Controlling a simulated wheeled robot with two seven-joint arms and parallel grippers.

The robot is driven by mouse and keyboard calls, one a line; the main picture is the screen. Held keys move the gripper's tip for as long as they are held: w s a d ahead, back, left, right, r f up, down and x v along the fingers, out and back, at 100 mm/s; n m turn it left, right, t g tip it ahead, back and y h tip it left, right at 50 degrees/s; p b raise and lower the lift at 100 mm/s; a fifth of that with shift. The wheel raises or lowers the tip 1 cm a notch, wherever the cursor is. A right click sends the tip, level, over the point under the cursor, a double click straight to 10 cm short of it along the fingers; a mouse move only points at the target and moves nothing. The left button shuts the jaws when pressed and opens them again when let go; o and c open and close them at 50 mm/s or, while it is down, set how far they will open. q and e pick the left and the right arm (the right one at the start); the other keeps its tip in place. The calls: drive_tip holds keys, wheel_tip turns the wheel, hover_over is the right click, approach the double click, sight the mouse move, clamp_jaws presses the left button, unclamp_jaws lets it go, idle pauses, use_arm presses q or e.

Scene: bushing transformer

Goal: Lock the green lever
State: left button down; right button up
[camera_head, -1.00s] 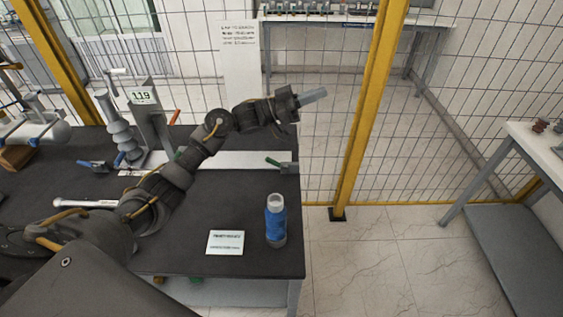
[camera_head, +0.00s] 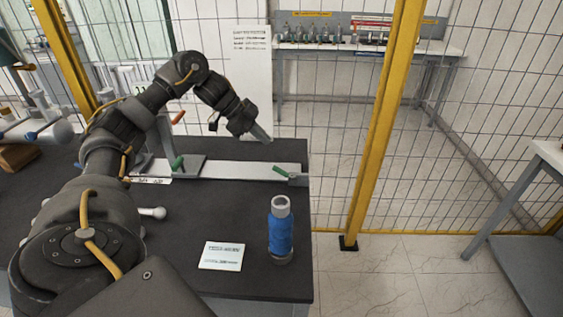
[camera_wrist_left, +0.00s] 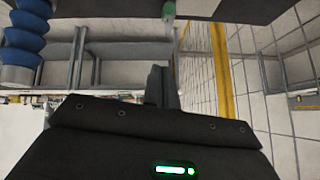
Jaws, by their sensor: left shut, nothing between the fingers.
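A green lever (camera_head: 283,172) on a small grey clamp sits at the right end of the pale rail (camera_head: 235,171). Another green handle (camera_head: 177,163) stands upright near the rail's left part. In the left wrist view a green-tipped piece (camera_wrist_left: 168,9) shows at the top edge; I cannot tell which of the two it is. My left gripper (camera_head: 263,135) is shut and empty, pointing down and right, above and behind the right-end lever and apart from it. Its fingers also show in the left wrist view (camera_wrist_left: 160,76). My right gripper is not in view.
An orange-red handle (camera_head: 178,118) is behind my left arm. A wire fence with a yellow post (camera_head: 378,130) borders the table's right side.

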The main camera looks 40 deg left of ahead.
use_arm(q)
drive_tip(key=p, duration=0.2)
hover_over(278, 169)
drive_tip(key=d, duration=0.2)
wheel_tip(278, 169, down, 7)
drive_tip(key=shift+w+a+f, duration=0.1)
drive_tip(key=shift+a+f, duration=0.2)
drive_tip(key=shift+f, duration=0.3)
drive_tip(key=shift+a+f, duration=0.3)
drive_tip(key=shift+f, duration=0.3)
drive_tip(key=shift+a+f+p, duration=0.4)
drive_tip(key=shift+a+f, duration=0.05)
drive_tip(key=shift+f, duration=0.1)
